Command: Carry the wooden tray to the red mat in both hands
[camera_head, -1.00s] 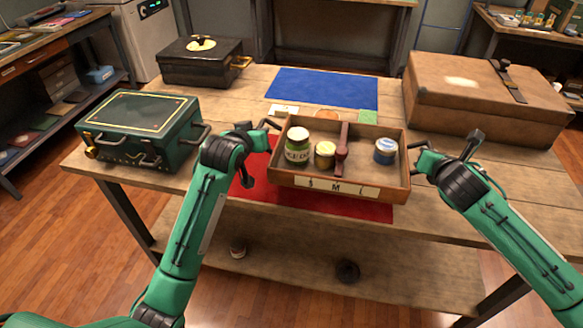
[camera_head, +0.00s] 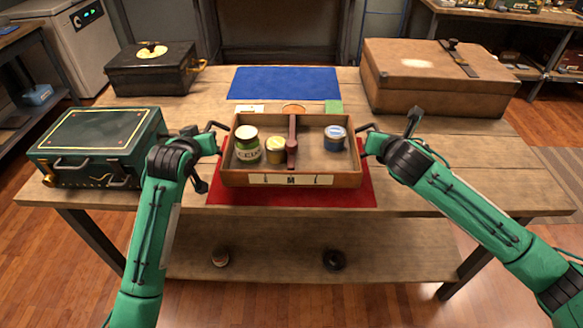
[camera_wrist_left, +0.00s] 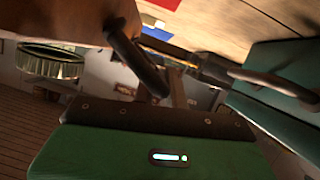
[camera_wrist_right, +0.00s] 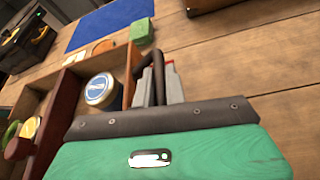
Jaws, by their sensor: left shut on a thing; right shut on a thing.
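The wooden tray (camera_head: 235,178) is over the red mat (camera_head: 290,196), roughly centred, with red showing in front and at both sides. I cannot tell whether its base touches the mat. It looks about level and holds a green-labelled jar (camera_head: 247,150), a yellowish jar (camera_head: 275,157), a blue-lidded jar (camera_head: 335,140) and a dark red central bar (camera_head: 292,140). My left gripper (camera_head: 216,130) is shut on the left handle. My right gripper (camera_head: 371,131) is shut on the right handle, which also shows in the right wrist view (camera_wrist_right: 157,72).
A green toolbox (camera_head: 90,140) stands close left of my left gripper. A black case (camera_head: 150,75) is behind it. A large brown case (camera_head: 430,80) stands at back right. A blue mat (camera_head: 285,82) lies behind the tray, with small cards between. The table's right front is clear.

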